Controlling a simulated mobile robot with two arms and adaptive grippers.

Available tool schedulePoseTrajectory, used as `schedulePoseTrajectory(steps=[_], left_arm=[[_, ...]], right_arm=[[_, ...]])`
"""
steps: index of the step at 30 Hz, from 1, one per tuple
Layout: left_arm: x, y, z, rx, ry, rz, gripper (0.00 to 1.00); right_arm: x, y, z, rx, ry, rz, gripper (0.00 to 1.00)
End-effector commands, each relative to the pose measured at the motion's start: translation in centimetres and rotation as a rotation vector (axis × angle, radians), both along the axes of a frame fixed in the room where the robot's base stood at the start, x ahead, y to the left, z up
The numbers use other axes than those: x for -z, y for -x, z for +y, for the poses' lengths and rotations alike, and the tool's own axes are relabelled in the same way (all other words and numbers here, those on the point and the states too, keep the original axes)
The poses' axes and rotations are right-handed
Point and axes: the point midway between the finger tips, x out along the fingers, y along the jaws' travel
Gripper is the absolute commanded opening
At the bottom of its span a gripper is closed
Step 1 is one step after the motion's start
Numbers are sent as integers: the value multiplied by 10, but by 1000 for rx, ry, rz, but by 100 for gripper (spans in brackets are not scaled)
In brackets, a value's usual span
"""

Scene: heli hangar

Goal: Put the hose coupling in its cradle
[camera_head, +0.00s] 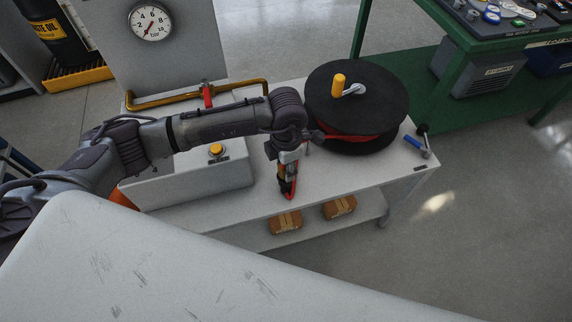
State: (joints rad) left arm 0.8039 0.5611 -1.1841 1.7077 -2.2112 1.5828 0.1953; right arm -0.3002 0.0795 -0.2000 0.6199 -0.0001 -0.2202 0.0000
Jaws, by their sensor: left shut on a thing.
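My left gripper (287,182) points down over the front of the white bench (345,178), left of the hose reel. It is shut on a small red and dark piece, which I take to be the hose coupling (290,193); the fingers hide most of it. Whether it touches the bench top is hard to tell. The black hose reel (385,95) carries red hose and has a yellow crank knob. I cannot make out the cradle for certain; a small blue-handled fitting (416,146) sits at the bench's right end. My right gripper is out of view.
A grey box with a yellow button (216,150) stands on the bench behind my left arm. A yellow pipe with a red valve (207,95) runs behind it. Cartons (340,207) lie on the lower shelf. A pale scuffed surface (190,270) fills the foreground.

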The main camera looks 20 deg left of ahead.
Motion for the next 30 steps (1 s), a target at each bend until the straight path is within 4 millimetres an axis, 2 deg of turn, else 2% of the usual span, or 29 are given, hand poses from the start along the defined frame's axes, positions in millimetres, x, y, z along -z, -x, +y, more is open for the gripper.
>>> schedulePoseTrajectory(steps=[9, 10, 14, 15, 21, 26, 30], left_arm=[[11, 0, 0, 0, 0, -1, 0], [9, 0, 0, 0, 0, -1, 42], [9, 0, 0, 0, 1, -1, 63], [9, 0, 0, 0, 1, -1, 68], [9, 0, 0, 0, 0, 0, 68], [9, 0, 0, 0, 0, 0, 93], [9, 0, 0, 0, 0, 0, 93]], right_arm=[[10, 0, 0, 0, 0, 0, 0], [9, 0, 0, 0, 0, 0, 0], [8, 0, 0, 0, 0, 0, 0], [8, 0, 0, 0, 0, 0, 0], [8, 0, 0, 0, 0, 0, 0], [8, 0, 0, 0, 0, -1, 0], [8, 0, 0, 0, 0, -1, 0]])
